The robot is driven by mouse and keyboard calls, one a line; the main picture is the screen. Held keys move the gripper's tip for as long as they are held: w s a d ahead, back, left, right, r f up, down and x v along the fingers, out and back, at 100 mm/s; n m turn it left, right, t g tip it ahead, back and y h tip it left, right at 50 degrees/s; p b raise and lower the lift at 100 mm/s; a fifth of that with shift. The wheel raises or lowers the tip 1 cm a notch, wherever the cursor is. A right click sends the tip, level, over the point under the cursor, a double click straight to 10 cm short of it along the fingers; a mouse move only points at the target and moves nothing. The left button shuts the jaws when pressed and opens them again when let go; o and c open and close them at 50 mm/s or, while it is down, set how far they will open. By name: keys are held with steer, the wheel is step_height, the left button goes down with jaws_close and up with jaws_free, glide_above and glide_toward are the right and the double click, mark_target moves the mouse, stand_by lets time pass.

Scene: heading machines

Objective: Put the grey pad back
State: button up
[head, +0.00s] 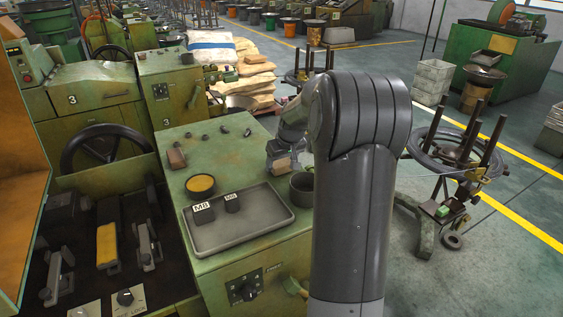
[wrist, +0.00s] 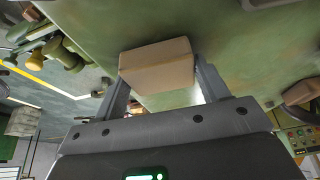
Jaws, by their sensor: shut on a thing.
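My gripper (wrist: 160,78) is shut on a grey-tan block-shaped pad (wrist: 157,64), held between its two fingers in the wrist view. In the head view my gripper (head: 282,160) is over the right back part of the green machine top (head: 225,160), partly behind my own arm.
A grey tray (head: 245,232) with two dark pieces labelled M8 and M6 lies at the front. A dark round cup (head: 302,189) stands close to my gripper, and a yellow-filled dish (head: 200,186) behind the tray. Several small dark parts (head: 225,129) lie at the back.

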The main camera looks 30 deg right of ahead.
steer(key=shift+f, duration=0.15)
steer(key=o, duration=0.9)
steer(key=v, duration=1.2)
steer(key=s+a+r, duration=0.4)
steer(key=s+a, duration=0.2)
steer(key=a, duration=0.3)
steer(key=shift+t, duration=0.6)
steer(key=s+a+f, duration=0.1)
steer(key=s+a, duration=0.3)
steer(key=s, duration=0.4)
steer(key=s+a+f, duration=0.1)
steer(key=s+a, duration=0.4)
steer(key=s, duration=0.3)
steer(key=s+a+f, duration=0.1)
steer(key=s+a, duration=0.3)
steer(key=s, duration=0.3)
steer(key=shift+s+a+f, duration=0.25)
steer(key=shift+s+f, duration=0.05)
steer(key=shift+s, duration=0.1)
